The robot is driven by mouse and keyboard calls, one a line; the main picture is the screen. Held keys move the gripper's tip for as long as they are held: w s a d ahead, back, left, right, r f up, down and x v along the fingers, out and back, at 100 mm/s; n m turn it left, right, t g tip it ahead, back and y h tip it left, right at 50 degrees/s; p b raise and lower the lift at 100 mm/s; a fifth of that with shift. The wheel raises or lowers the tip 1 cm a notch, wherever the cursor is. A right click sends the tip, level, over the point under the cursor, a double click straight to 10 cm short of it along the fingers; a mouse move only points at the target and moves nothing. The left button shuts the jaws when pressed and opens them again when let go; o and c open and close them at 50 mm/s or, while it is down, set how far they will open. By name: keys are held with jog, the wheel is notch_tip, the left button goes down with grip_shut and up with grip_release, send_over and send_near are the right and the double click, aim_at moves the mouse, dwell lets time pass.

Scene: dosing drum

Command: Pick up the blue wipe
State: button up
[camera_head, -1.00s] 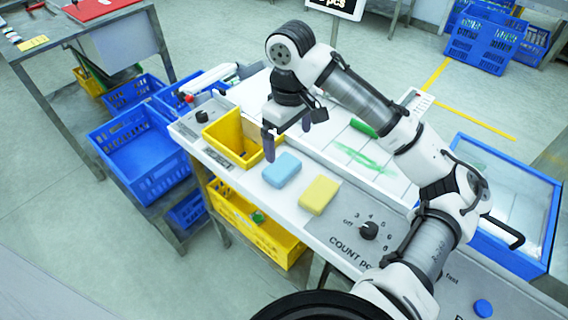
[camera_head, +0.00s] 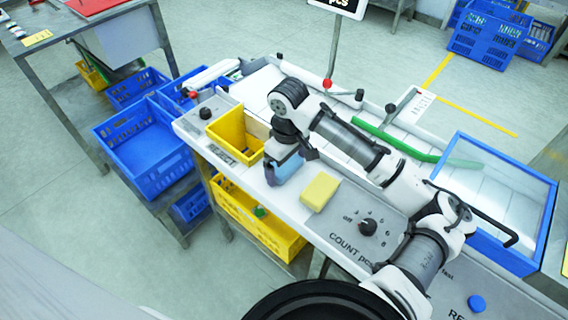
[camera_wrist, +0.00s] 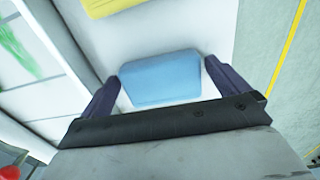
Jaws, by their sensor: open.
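The blue wipe (camera_wrist: 162,80) is a light blue block on the white machine top. In the wrist view it lies just ahead of my gripper, between the two dark fingers (camera_wrist: 160,92), which stand apart on either side of it. In the head view my gripper (camera_head: 284,172) is right over the blue wipe (camera_head: 288,166) and hides most of it. My gripper is open. It is not clear whether the fingers touch the wipe.
A yellow sponge (camera_head: 320,192) lies right of the wipe, and a yellow bin (camera_head: 228,131) stands left of it. A dosing knob (camera_head: 367,228) is on the front panel. A blue-framed drum tray (camera_head: 548,215) is at the right. Blue crates (camera_head: 150,160) stand at the left.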

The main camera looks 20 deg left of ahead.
aim_at(287, 165)
jog(key=c, duration=0.8)
jog(key=shift+r, duration=0.1)
notch_tip(287, 165, up, 20)
jog(key=b, duration=0.2)
